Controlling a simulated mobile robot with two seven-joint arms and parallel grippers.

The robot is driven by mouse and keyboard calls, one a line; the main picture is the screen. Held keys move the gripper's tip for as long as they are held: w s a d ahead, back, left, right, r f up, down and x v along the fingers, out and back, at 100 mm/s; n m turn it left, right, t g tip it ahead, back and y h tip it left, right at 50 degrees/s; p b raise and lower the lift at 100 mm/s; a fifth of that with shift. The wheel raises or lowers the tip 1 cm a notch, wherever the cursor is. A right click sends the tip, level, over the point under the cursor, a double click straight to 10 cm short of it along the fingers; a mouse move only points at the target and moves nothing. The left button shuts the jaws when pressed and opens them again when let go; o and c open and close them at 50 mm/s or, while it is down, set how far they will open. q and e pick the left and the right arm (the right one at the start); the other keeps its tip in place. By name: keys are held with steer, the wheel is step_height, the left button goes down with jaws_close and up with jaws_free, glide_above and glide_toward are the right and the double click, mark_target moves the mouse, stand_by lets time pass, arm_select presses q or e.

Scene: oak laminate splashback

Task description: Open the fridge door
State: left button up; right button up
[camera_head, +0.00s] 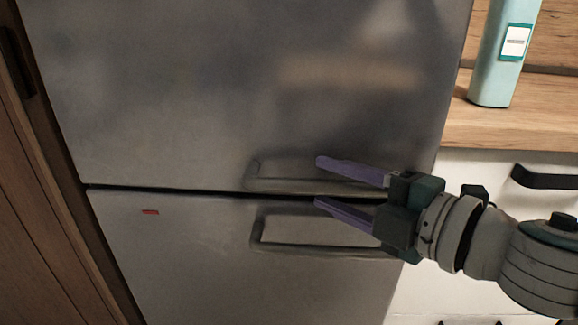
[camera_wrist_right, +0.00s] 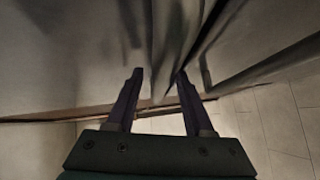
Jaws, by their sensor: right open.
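The grey fridge has an upper door (camera_head: 220,90) and a lower door (camera_head: 200,250), with a dark seam between them. Both doors look closed. The upper door handle (camera_head: 262,176) and the lower door handle (camera_head: 256,235) sit just above and below the seam; their right parts are partly hidden behind my gripper. My right gripper (camera_head: 318,182) comes in from the right, open and empty, its two purple fingers in front of the handles. I cannot tell whether they touch. In the right wrist view its fingers (camera_wrist_right: 157,75) point at the dim door front. My left gripper is not in view.
A wooden counter (camera_head: 540,128) at the right carries a pale teal bottle (camera_head: 495,60). White cabinet fronts with a black handle (camera_head: 545,178) are below it. Brown wood panelling (camera_head: 35,230) stands along the left side of the fridge.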

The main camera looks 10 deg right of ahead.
jaws_close()
stand_by(0.3)
stand_by(1.1)
